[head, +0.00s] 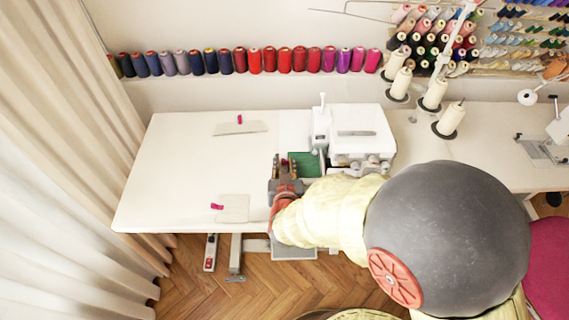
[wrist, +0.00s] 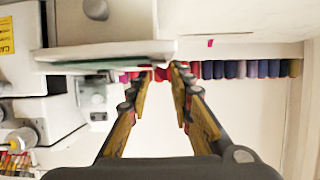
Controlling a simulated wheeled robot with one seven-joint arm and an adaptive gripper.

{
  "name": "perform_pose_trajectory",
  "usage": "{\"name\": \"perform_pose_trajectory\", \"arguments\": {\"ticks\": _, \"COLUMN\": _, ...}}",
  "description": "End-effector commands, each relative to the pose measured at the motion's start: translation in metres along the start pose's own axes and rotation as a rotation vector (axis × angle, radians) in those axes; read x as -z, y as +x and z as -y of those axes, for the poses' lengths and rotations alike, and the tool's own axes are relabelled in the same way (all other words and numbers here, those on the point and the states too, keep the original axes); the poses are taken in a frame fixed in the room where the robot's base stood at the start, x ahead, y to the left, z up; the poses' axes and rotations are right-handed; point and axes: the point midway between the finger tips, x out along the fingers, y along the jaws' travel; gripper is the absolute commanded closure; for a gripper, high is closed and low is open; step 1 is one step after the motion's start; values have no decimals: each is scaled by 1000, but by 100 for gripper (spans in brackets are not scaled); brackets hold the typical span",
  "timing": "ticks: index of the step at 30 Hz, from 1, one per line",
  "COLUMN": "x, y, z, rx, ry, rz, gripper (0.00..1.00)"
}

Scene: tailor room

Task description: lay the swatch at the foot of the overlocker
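The overlocker (head: 350,135) is a white machine on the table, and its body also fills the left of the wrist view (wrist: 45,122). My gripper (head: 289,167) is just left of the swatch, low over the table. In the wrist view its fingers (wrist: 163,70) stand apart with a visible gap and nothing clear between them. My gripper hides part of the swatch's surroundings.
The white table (head: 185,165) is largely clear on the left. Two beige pieces with pink clips lie on it, one at the back (head: 252,127) and one at the front (head: 235,210). Thread spools (head: 285,60) line the wall.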

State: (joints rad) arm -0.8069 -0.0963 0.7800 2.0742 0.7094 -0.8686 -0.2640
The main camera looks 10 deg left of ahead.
Motion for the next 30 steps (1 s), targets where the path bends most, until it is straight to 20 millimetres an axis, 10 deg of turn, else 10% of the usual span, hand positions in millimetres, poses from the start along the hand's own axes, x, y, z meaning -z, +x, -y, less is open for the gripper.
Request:
{"name": "perform_pose_trajectory", "arguments": {"ticks": 17, "x": 0, "y": -6, "z": 1, "rx": 2, "ry": 0, "rz": -1, "gripper": 65}}
{"name": "perform_pose_trajectory", "arguments": {"ticks": 30, "x": 0, "y": -87, "z": 2, "rx": 5, "ry": 0, "rz": -1, "gripper": 65}}
